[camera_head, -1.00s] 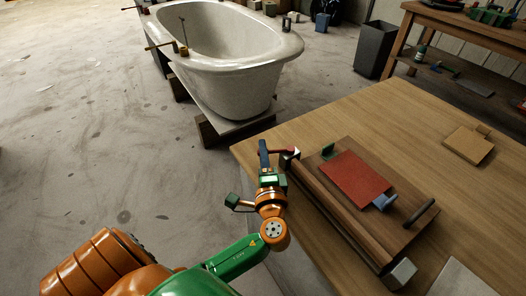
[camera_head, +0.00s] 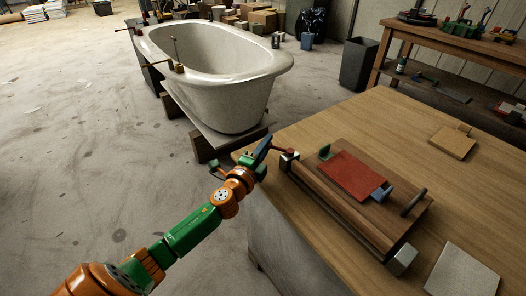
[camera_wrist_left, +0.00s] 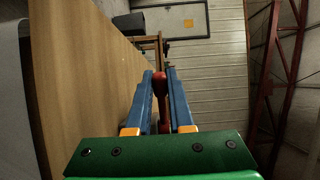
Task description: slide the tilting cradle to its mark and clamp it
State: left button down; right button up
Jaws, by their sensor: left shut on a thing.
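The tilting cradle is a brown wooden board (camera_head: 325,211) on the near left part of the table, with a red plate (camera_head: 352,176) on top. A dark bar handle (camera_head: 413,202) stands at its right end. A metal block (camera_head: 289,161) with a small red lever (camera_head: 280,150) sits at its far left corner. My left gripper (camera_head: 263,149) is just left of that block. In the left wrist view its blue fingers are shut on the red lever (camera_wrist_left: 160,84). The exact contact is partly hidden by the fingers. My right gripper is in no view.
The wooden table (camera_head: 479,192) holds a light wooden block (camera_head: 452,142) and a pale square plate (camera_head: 463,271). A white bathtub hull (camera_head: 230,101) stands on timbers beyond the table. A dark bin (camera_head: 358,64) and a workbench (camera_head: 480,46) stand behind. Open floor lies left.

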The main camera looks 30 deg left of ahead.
pick_arm(q)
jog(key=m+h, duration=0.1)
jog(key=w+m+h+b, duration=0.1)
jog(key=h, duration=0.1)
jog(key=shift+w+a+h, duration=0.1)
jog(key=shift+w+h, duration=0.2)
jog(key=shift+w+d+m+g+h+b, duration=0.15)
jog(key=shift+w+m+h+b, duration=0.15)
jog(key=shift+m+h, duration=0.25)
jog(key=shift+w+m+g+h+b, duration=0.15)
jog(key=shift+m+h+b, duration=0.25)
jog(key=shift+h, duration=0.3)
jog(key=shift+w+d+m+g+h+b, duration=0.1)
jog(key=shift+w+m+h+b, duration=0.15)
jog(key=shift+m+h, duration=0.3)
jog(key=shift+r, duration=0.1)
jog(key=c, duration=0.8)
grip_release()
jog(key=shift+w+d, duration=0.1)
jog(key=shift+w, duration=0.05)
jog(key=shift+v, duration=3.6)
